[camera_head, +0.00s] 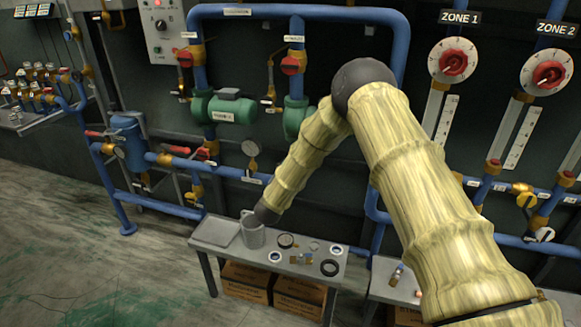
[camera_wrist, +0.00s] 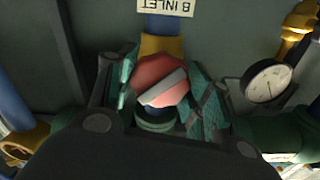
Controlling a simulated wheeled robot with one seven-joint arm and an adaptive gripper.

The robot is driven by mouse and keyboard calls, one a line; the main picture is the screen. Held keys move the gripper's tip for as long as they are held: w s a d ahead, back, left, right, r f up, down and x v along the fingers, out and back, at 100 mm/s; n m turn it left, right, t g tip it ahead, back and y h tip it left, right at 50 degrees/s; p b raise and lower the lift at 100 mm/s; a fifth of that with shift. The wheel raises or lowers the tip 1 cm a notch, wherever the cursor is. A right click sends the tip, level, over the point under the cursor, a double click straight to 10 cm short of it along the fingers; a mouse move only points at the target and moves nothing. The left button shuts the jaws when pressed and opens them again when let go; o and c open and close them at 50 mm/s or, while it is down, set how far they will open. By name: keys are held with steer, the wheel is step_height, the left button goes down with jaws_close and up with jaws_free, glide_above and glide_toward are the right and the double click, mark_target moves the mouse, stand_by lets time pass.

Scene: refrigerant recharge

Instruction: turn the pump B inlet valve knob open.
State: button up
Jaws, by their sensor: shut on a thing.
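The pump B inlet valve knob (camera_wrist: 158,68) is red with a pale bar across it, the bar slanting up to the right in the wrist view. The upside-down "B INLET" label (camera_wrist: 165,7) is above it, with a brass fitting (camera_wrist: 160,45) between. My gripper (camera_wrist: 164,88) has its two green textured finger pads on either side of the knob, shut on it. In the head view, green pump B (camera_head: 293,118) is partly covered by my arm. The knob and my gripper's fingers cannot be made out there.
A gauge (camera_wrist: 268,82) is close to the right finger in the wrist view. A low bench (camera_head: 216,231) carries a grey mug-like container (camera_head: 252,236) and small rings. Blue pipes (camera_head: 300,11) run along the wall. Open floor (camera_head: 90,270) is at left.

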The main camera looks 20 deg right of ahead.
steer(key=n+p, duration=0.1)
steer(key=n, duration=0.3)
steer(key=shift+a+r+n, duration=0.1)
steer(key=shift+n, duration=0.2)
steer(key=n+p, duration=0.1)
steer(key=n, duration=0.3)
steer(key=shift+n, duration=0.4)
steer(key=o, duration=1)
steer(key=shift+o, duration=0.2)
steer(key=shift+a, duration=0.1)
steer(key=v, duration=1.1)
steer(key=shift+s+a, duration=0.25)
steer(key=shift+s, duration=0.05)
